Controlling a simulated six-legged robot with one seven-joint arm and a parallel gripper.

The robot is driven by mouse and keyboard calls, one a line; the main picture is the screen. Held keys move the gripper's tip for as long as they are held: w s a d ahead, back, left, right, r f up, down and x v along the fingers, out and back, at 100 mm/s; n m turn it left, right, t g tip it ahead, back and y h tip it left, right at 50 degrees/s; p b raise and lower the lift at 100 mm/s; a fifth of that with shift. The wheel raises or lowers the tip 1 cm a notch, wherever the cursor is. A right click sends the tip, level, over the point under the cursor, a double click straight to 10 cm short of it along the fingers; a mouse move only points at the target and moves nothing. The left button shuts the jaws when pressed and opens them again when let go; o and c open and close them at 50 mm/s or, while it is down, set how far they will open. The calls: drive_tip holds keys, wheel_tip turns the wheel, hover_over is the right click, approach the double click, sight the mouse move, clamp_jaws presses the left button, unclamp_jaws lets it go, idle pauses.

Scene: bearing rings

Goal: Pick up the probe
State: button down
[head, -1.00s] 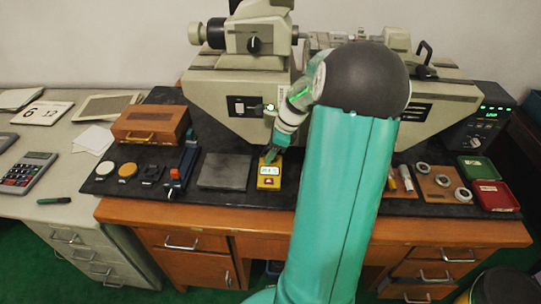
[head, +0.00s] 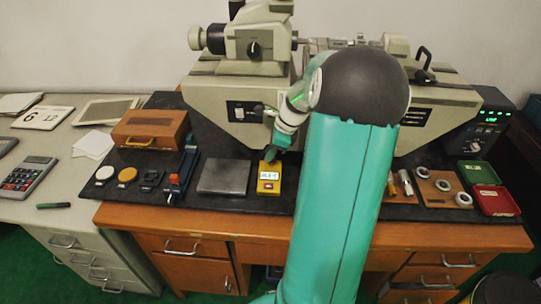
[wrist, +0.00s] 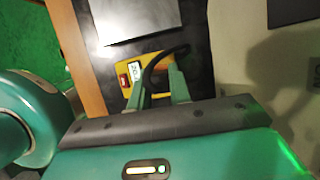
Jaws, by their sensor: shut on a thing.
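The yellow meter (head: 269,182) with a small lit display and a red button lies on the dark mat. It also shows in the wrist view (wrist: 124,77). My gripper (head: 269,157) is just above its far end. In the wrist view my two green fingers (wrist: 157,78) are shut on a black part, which I take to be the probe (wrist: 150,75). A black curved lead arcs from there to the right, over the meter. The fingers hide part of the probe, and I cannot tell whether it is clear of the meter.
A grey plate (head: 223,176) lies left of the meter. A blue stand with an orange part (head: 177,180) is further left. The large measuring machine (head: 225,90) stands close behind my gripper. A tray of rings (head: 441,188) and an open green and red box (head: 495,199) lie at right.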

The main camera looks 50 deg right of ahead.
drive_tip(key=s+a+r, duration=0.2)
drive_tip(key=a+r, duration=0.3)
drive_tip(key=a, duration=0.1)
drive_tip(key=s+a+r, duration=0.3)
drive_tip(key=a+r, duration=0.3)
drive_tip(key=a, duration=0.1)
drive_tip(key=shift+s+r, duration=0.2)
drive_tip(key=shift+s, duration=0.1)
